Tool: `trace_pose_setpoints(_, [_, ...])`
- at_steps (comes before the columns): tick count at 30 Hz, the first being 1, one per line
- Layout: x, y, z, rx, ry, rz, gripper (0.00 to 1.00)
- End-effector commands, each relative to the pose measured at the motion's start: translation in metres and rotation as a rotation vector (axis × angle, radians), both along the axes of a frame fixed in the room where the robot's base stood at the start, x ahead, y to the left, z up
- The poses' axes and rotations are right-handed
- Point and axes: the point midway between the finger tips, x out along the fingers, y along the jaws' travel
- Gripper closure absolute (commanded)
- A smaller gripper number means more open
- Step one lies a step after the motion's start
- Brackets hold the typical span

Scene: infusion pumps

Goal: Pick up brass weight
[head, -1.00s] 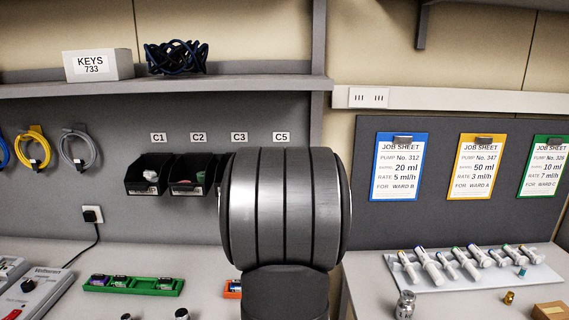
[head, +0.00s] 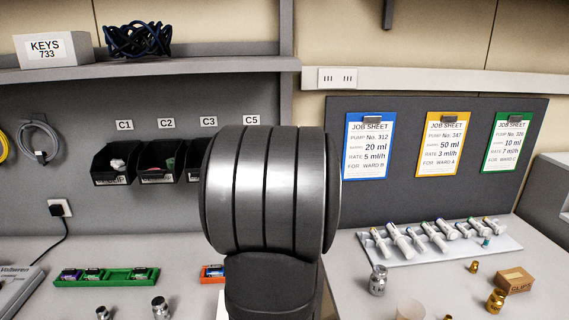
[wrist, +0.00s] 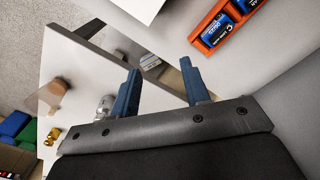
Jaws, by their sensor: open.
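A brass weight with a knob top (head: 495,300) stands on the right bench, in front of the cardboard clips box. A smaller brass piece (head: 474,266) stands behind it, and another brass top shows at the bottom edge. Brass pieces also show in the wrist view (wrist: 52,134) at the lower left. My gripper (wrist: 162,88) is open and empty, its two blue fingers apart above the bench and well away from the brass pieces. In the head view my arm hides the middle, and the fingers do not show.
A white tray of syringes (head: 505,249) lies behind. A green battery holder (head: 105,277) is at left, an orange one (wrist: 207,38) in the wrist view.

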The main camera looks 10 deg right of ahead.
Motion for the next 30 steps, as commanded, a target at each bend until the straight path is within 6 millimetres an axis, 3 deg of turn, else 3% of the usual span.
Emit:
trace_pose_setpoints(7, [0.0,-0.006,0.001,-0.001,-0.001,-0.01,0.58])
trace_pose_setpoints(11, [-0.001,-0.04,0.004,-0.007,-0.009,-0.072,0.58])
trace_pose_setpoints(16, [-0.013,-0.124,0.013,-0.024,-0.028,-0.222,0.58])
trace_pose_setpoints(20, [-0.035,-0.192,0.019,-0.043,-0.04,-0.343,0.58])
trace_pose_setpoints(24, [-0.07,-0.262,0.027,-0.065,-0.051,-0.474,0.58])
trace_pose_setpoints(30, [-0.123,-0.335,0.036,-0.092,-0.06,-0.619,0.58])
